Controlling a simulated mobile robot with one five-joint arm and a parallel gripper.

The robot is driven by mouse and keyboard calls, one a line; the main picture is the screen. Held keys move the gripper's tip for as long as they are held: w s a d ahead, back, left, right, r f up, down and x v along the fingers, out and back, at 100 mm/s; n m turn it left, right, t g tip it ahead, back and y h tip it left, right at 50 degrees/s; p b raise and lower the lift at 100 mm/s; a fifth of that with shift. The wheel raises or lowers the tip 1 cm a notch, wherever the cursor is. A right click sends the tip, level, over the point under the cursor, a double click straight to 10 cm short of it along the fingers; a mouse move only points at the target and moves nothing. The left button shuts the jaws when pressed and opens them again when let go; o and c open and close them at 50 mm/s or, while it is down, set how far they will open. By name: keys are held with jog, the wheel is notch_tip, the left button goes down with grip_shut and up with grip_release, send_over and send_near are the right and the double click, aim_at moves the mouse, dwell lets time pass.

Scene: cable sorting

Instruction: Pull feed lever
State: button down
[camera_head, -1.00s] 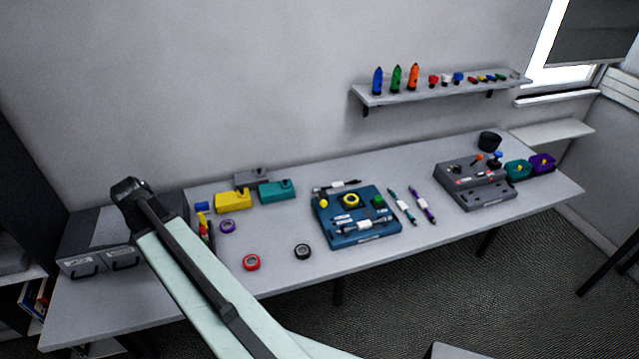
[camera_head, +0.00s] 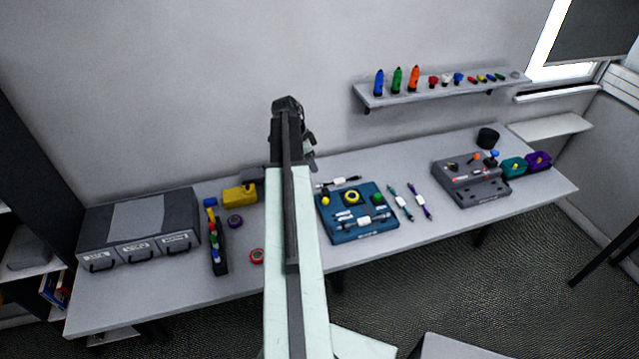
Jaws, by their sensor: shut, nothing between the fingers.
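A grey machine (camera_head: 470,180) stands at the right of the table. Small levers rise from its top, one with an orange knob (camera_head: 476,157) and one with a blue knob (camera_head: 494,154). I cannot tell by label which is the feed lever. My arm stretches up the middle of the head view. My gripper (camera_head: 308,150) is near the arm's far end, well left of the machine and touching nothing that I can see. It is small and dark here, shut and empty.
A blue board (camera_head: 360,232) with parts lies right of my arm. Teal and purple bins (camera_head: 539,161) stand right of the machine. A grey drawer unit (camera_head: 140,228) is at the left. A wall shelf (camera_head: 440,88) holds small items above the table.

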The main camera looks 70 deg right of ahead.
jog(key=b, duration=1.3)
send_over(322, 198)
jog(key=a, duration=0.2)
jog(key=f, duration=0.9)
jog(key=s+f, duration=0.1)
jog(key=f, duration=0.3)
jog(key=shift+a+f, duration=0.15)
jog(key=shift+f, duration=0.05)
jog(key=shift+r, duration=0.15)
